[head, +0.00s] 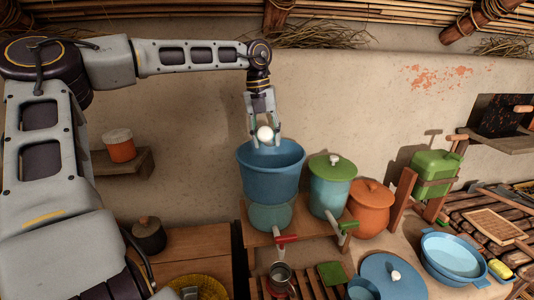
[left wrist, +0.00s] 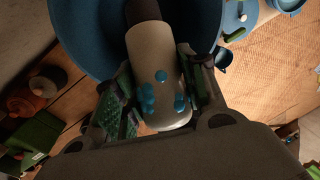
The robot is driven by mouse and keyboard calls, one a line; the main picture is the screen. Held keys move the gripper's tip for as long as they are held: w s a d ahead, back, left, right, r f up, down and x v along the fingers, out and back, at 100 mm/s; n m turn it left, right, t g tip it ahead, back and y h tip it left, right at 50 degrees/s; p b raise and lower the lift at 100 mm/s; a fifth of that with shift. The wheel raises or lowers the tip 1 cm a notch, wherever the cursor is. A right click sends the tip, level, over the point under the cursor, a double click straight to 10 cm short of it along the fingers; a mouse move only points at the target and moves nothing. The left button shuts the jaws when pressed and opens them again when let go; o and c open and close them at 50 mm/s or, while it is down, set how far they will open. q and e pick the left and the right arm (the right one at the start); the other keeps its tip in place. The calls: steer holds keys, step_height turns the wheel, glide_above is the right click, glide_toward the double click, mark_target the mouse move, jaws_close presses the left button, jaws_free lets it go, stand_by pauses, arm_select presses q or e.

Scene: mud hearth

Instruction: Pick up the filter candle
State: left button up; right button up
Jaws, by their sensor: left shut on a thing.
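The filter candle (head: 265,133) shows as a small white rounded end between the fingers of my left gripper (head: 264,136) in the head view. In the left wrist view the candle (left wrist: 157,85) is a cream cylinder with several blue dots and a dark part at its far end. The fingers of my left gripper (left wrist: 165,98) are shut on it from both sides. The gripper points down over the open blue bucket (head: 270,158), whose rim (left wrist: 75,45) also shows behind the candle in the wrist view. My right gripper is not in view.
The bucket sits on a blue-green vessel with a red-handled tap (head: 286,239) on a wooden stand. A blue pot with a green lid (head: 333,168) and an orange pot (head: 371,205) stand close on the right. The wall is behind; a shelf with an orange jar (head: 119,146) is at left.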

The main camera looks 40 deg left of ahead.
arm_select(q)
steer(key=shift+r, duration=1.65)
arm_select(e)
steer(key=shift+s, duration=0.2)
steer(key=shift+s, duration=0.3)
